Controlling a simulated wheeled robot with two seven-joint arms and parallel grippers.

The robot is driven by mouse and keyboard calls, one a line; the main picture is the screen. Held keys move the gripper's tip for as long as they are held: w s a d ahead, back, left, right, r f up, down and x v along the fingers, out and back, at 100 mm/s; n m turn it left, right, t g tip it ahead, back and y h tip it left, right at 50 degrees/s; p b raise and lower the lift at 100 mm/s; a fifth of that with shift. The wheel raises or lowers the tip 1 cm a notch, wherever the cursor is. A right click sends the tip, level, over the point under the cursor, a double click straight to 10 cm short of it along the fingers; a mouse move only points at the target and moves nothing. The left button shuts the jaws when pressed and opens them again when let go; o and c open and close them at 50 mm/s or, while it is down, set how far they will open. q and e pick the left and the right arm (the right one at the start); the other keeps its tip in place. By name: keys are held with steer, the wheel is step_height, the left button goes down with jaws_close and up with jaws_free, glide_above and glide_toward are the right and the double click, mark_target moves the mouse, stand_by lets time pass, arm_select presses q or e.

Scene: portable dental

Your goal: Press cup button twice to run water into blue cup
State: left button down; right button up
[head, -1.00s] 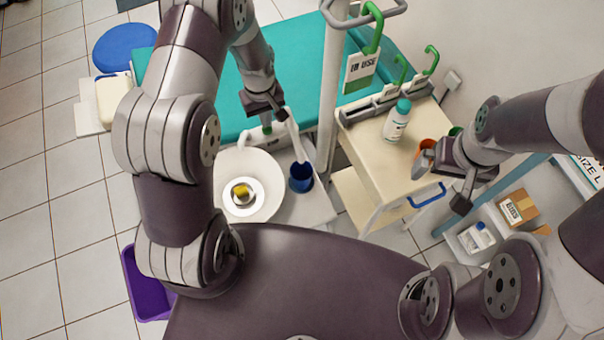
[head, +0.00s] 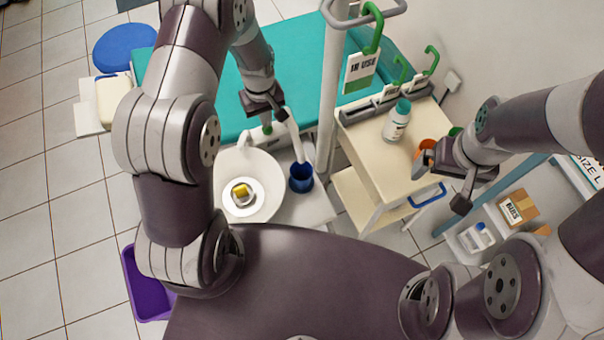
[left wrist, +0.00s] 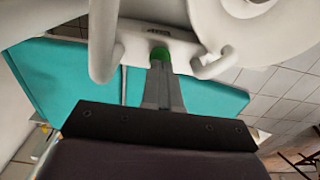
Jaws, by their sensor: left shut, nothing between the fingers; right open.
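The blue cup (head: 301,178) stands upright under the white spout (head: 294,142), beside the white basin (head: 262,205). My left gripper (head: 266,121) is shut and empty, pointing down at the cup button behind the basin. In the left wrist view its closed fingertips (left wrist: 160,66) overlap the lower edge of the green cup button (left wrist: 160,53); I cannot tell whether the button is pressed in. Whether water runs or lies in the cup is too small to tell. My right gripper (head: 443,181) is open at the right, by the cart's side.
A cream cart (head: 372,136) carries a white bottle (head: 397,121) with a teal cap. Orange cups (head: 427,147) are close to my right gripper. A white pole (head: 331,90) rises right of my left gripper. The teal chair (head: 292,65) is behind.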

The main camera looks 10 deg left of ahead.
arm_select(q)
steer(key=shift+f, duration=0.15)
stand_by(0.3)
steer(key=shift+f+b, duration=0.85)
steer(key=shift+f, duration=0.3)
steer(key=shift+r, duration=0.15)
step_height(320, 180, up, 2)
steer(key=shift+r+p, duration=0.15)
steer(key=shift+p, duration=1.05)
